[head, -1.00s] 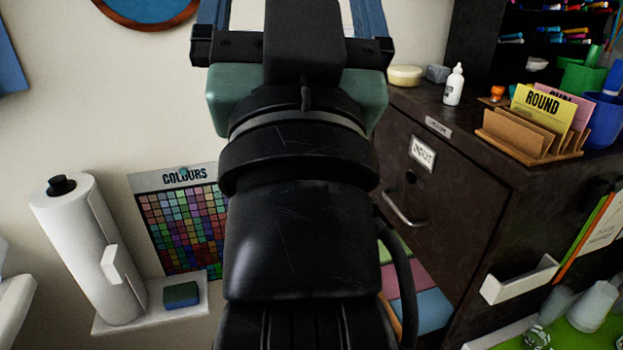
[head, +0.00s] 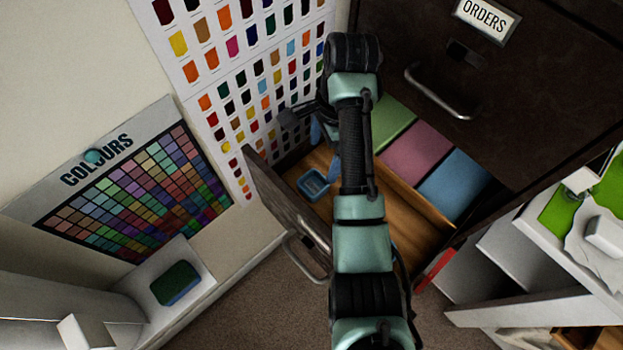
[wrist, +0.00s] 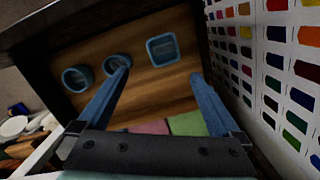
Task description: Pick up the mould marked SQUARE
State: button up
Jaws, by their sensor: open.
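Several small blue moulds lie on the wooden floor of an open drawer (head: 433,240). In the wrist view, a mould with a square outline (wrist: 162,49) sits at the upper middle. A middle mould (wrist: 112,63) and a rounder left mould (wrist: 77,78) are to its left. I cannot read any markings. In the head view, one squarish blue mould (head: 313,185) shows left of my arm; the others are hidden. My gripper (wrist: 160,74) is open and empty, with blue fingers pointing into the drawer. The left fingertip overlaps the middle mould in view; I cannot tell whether they touch.
Green, pink and blue panels (head: 418,152) lie beside the drawer's wooden floor. The drawer front with its handle (head: 304,258) stands at the left. A colour swatch chart (head: 245,70) hangs on the wall close to my gripper. The dark cabinet (head: 540,90) rises above right.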

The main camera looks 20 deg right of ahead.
jog(key=b, duration=0.3)
send_near(312, 188)
jog(key=shift+s+d+f, duration=0.1)
jog(key=shift+s+f, duration=0.2)
jog(key=shift+s, duration=0.05)
jog(key=f, duration=0.3)
jog(key=a+f, duration=0.1)
jog(key=f, duration=0.1)
jog(key=shift+w+f, duration=0.3)
jog(key=shift+c, duration=0.2)
jog(key=c, duration=1.2)
